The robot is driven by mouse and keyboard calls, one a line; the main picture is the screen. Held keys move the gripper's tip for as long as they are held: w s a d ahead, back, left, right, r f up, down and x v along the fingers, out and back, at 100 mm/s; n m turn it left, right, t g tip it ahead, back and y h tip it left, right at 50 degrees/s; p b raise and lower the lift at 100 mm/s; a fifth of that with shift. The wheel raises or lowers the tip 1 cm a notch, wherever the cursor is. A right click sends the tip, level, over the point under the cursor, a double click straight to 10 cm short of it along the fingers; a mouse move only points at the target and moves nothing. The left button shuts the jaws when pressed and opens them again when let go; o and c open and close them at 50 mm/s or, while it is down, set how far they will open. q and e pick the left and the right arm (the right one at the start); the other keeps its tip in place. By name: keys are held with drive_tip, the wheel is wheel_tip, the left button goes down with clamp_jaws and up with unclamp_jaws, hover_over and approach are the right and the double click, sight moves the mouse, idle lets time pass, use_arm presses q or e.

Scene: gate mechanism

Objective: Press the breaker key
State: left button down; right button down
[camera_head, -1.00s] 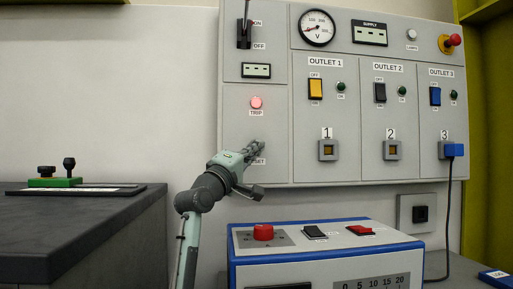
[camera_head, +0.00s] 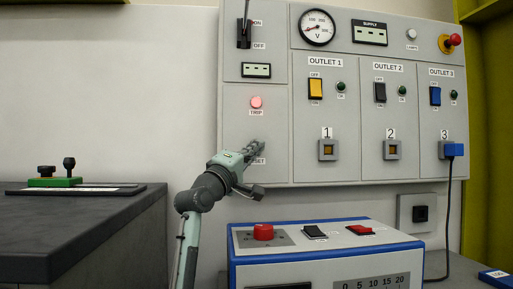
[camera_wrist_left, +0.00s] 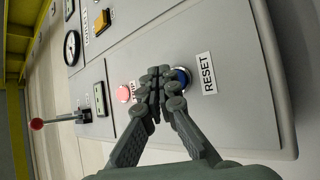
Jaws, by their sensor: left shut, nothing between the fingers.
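My left gripper (camera_head: 257,147) is shut and empty, with its fingertips at the lower left part of the grey wall panel (camera_head: 275,125). In the left wrist view the shut fingers (camera_wrist_left: 163,84) lie in front of a blue round button (camera_wrist_left: 180,77) beside the RESET label (camera_wrist_left: 207,74). The fingers partly cover the button; I cannot tell whether they touch it. In the head view the gripper hides the button. Above it the round TRIP lamp (camera_head: 256,102) glows pinkish red. The breaker lever (camera_head: 244,34) stands beside the ON and OFF labels. My right gripper is not in view.
Three outlets with yellow, black and blue rocker switches fill the panel's right side. A blue plug (camera_head: 455,150) sits at outlet 3, with a hanging cable. A blue-and-white device (camera_head: 330,240) stands below the panel. A dark counter (camera_head: 80,220) is at left.

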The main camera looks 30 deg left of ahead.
use_arm(q)
drive_tip(key=shift+w+a+p, duration=0.3)
drive_tip(key=shift+w, duration=0.05)
drive_tip(key=shift+w+a, duration=0.2)
drive_tip(key=shift+w, duration=0.15)
idle(0.8)
drive_tip(key=shift+s+d, duration=0.1)
drive_tip(key=shift+s, duration=0.05)
drive_tip(key=shift+s+d+p, duration=0.35)
drive_tip(key=shift+s+p, duration=0.15)
drive_tip(key=shift+s, duration=0.05)
idle(0.3)
drive_tip(key=s+d+p, duration=0.1)
drive_tip(key=s, duration=0.1)
drive_tip(key=s+d, duration=0.2)
drive_tip(key=shift+p, duration=0.35)
